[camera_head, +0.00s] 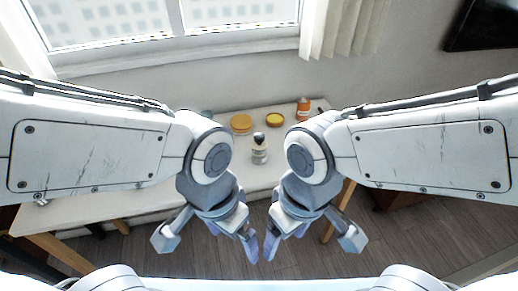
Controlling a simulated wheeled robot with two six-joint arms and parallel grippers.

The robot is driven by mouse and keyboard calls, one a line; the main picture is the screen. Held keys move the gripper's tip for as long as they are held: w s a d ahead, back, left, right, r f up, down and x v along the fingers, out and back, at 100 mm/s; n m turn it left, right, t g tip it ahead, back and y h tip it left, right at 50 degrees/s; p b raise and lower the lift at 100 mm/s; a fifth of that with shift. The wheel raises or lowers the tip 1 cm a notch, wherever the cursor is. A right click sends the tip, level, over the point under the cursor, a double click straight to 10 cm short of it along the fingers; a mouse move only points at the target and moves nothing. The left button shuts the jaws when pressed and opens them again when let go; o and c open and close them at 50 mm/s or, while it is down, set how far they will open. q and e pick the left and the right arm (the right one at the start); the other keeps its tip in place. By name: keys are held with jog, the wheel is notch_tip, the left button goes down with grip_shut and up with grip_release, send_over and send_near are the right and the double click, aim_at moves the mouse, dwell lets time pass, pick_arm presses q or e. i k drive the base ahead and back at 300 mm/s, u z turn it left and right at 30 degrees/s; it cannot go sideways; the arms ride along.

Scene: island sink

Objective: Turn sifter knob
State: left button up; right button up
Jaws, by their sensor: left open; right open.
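My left gripper (234,240) is open and empty, in front of the table edge and below the sifter in the picture. My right gripper (286,240) is open and empty beside it, also apart from the sifter. The two grippers are close together, pointing down over the floor.
The white table (130,203) stands against the wall under a window. A yellow-topped jar (241,124), a yellow-lidded bowl or jar (275,120) and an orange bottle (303,107) stand behind the sifter. The wooden floor (420,235) at right front looks clear.

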aim_at(259, 137)
jog(key=u, duration=3.7)
jog(key=k, duration=2.55)
jog(key=z, duration=2)
